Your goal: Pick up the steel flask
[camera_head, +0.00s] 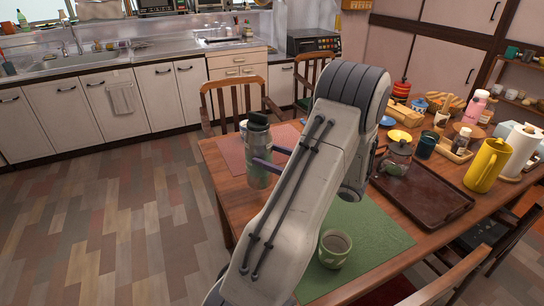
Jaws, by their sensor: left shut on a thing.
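The steel flask (258,177) is a grey-green metal bottle with a dark green cap, upright near the left end of the wooden table. My left gripper (262,160) has its purple fingers shut on the flask's body. My left arm hides most of the gripper and some of the table behind it. I cannot tell whether the flask's base touches the table. My right gripper is not in view.
A pink placemat (226,150) lies by the flask, and a green placemat (375,238) holds a cup (334,249). A brown tray (430,200), glass teapot (396,158) and yellow pitcher (485,165) stand to the right. Chairs surround the table; floor at left is clear.

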